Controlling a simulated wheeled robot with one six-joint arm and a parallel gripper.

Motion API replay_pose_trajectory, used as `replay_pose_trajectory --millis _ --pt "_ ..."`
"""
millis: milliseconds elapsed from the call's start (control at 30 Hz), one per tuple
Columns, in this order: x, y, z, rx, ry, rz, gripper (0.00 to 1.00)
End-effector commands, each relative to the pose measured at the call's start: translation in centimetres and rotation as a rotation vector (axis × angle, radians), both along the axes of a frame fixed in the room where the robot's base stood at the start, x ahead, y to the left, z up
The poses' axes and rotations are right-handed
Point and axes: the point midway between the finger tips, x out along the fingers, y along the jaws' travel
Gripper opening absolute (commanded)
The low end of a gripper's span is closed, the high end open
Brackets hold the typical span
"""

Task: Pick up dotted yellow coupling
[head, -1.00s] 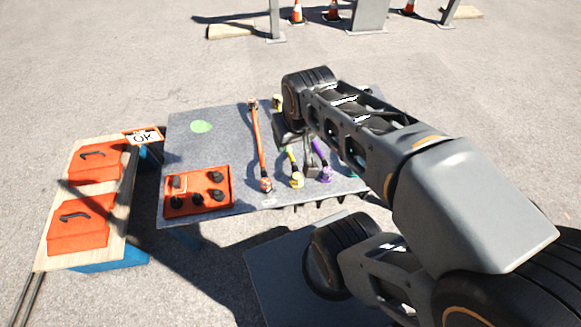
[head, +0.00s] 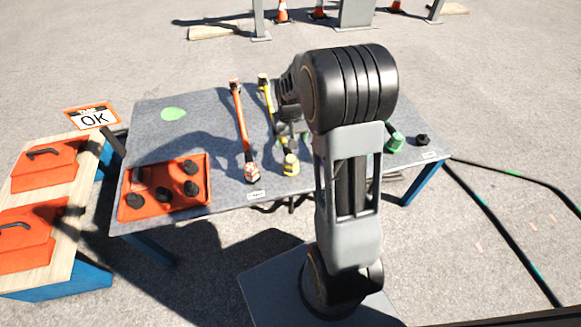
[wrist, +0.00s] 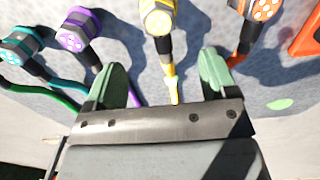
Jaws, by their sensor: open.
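A yellow coupling (head: 290,163) ends a yellow cable at the near edge of the grey table (head: 200,137). In the wrist view the yellow coupling (wrist: 158,18) shows a dotted face at the top centre, its cable running down between my fingers. My gripper (wrist: 163,76) is open and empty, its two green-grey fingers spread either side of the yellow cable. The coupling lies beyond the fingertips, not between them. In the head view my arm partly hides the gripper.
An orange cable's coupling (head: 251,172) lies left of the yellow one; purple (wrist: 78,30) and teal (wrist: 20,44) couplings lie on its other side. An orange tray (head: 166,188) sits at the table's left. A wooden-topped bench (head: 77,180) with orange boxes stands further left.

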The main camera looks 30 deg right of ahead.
Motion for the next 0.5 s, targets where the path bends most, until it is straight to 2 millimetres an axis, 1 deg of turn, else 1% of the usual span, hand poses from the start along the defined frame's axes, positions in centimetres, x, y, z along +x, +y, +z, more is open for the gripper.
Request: replay_pose_trajectory --millis 33,200,333,500 --pt "0.0 0.0 -1.5 0.001 0.005 0.0 0.79" --pt "-0.1 0.0 -4.4 0.001 0.004 0.0 0.79" --pt "0.0 0.0 -6.1 0.001 0.003 0.0 0.79" --pt "0.0 0.0 -7.1 0.0 0.002 0.0 0.79"
